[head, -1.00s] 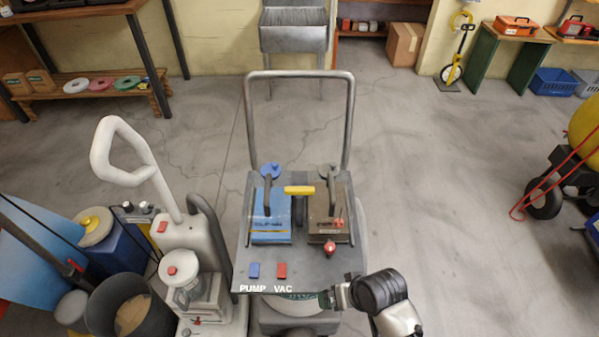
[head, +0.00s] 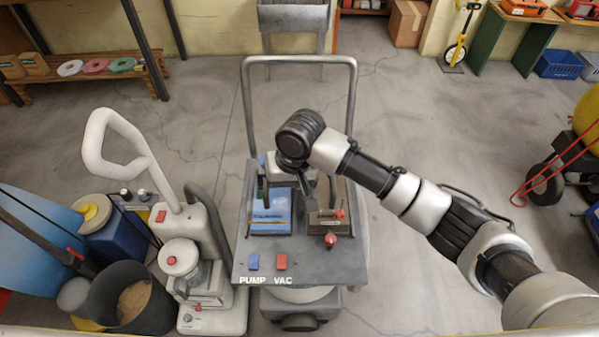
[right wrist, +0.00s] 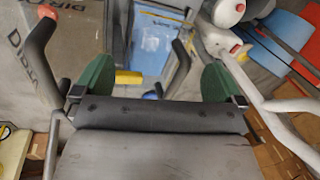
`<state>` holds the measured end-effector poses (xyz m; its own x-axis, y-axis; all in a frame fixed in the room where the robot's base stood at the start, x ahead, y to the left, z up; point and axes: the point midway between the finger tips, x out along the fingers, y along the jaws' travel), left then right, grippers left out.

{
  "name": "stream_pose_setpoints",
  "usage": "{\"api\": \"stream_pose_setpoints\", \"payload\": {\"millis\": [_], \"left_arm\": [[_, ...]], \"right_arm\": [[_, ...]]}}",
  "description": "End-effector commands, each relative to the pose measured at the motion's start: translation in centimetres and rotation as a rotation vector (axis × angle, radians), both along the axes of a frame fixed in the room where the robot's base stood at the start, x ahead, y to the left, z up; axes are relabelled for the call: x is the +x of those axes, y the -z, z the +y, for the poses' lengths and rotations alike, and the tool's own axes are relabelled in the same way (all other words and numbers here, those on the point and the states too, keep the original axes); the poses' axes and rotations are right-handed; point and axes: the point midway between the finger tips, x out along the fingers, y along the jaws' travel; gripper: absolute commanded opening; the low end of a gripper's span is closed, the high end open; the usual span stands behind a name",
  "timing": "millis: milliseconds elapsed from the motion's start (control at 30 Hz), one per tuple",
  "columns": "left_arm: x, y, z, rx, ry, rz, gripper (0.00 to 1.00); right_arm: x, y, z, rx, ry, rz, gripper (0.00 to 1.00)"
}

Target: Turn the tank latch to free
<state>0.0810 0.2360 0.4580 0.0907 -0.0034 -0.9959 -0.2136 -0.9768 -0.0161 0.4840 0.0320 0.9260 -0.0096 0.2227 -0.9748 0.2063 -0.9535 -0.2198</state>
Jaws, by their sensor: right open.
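The yellow tank latch (right wrist: 128,77) shows in the right wrist view, between my open fingers and nearer the left one. In the head view my right wrist hides it. The blue tank (head: 270,216) and the brown-grey tank (head: 328,221) sit side by side on the grey machine (head: 335,265). Both also show in the right wrist view, the blue one (right wrist: 155,38) and the grey one (right wrist: 70,45). My right gripper (head: 298,178) is over the tanks, with green fingertips (right wrist: 160,85) spread apart and nothing held. I cannot tell whether it touches anything. My left gripper is out of view.
A tall metal push handle (head: 350,90) rises behind the tanks. A white upright machine (head: 180,240) and a dark bin (head: 130,300) stand left. Open floor lies right.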

Motion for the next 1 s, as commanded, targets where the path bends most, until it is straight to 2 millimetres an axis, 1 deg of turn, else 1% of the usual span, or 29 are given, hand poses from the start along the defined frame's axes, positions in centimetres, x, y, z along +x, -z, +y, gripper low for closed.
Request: {"api": "stream_pose_setpoints", "payload": {"millis": [33, 200, 300, 400, 467, 567, 800, 1000], "left_arm": [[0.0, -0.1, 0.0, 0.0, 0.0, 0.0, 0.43], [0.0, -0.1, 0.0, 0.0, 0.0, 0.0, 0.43], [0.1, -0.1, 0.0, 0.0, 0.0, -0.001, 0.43], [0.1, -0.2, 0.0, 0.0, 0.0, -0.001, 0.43], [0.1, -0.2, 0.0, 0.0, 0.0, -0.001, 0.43], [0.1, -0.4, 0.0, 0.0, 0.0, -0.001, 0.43], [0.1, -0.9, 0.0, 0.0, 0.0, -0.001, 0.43], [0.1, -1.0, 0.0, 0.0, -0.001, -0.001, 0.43]], "right_arm": [[1.4, -1.4, -0.5, -0.049, 0.027, -0.003, 1.0], [4.3, -4.5, -2.4, -0.175, 0.143, 0.01, 1.0], [5.2, -5.6, -3.1, -0.211, 0.188, 0.012, 1.0], [5.5, -5.8, -3.4, -0.227, 0.209, 0.015, 1.0], [5.6, -5.5, -3.5, -0.229, 0.212, 0.017, 1.0], [5.5, -4.2, -3.4, -0.229, 0.211, 0.018, 1.0], [5.5, 0.3, -3.4, -0.228, 0.209, 0.018, 1.0], [5.5, 3.4, -3.4, -0.227, 0.21, 0.017, 1.0]]}}
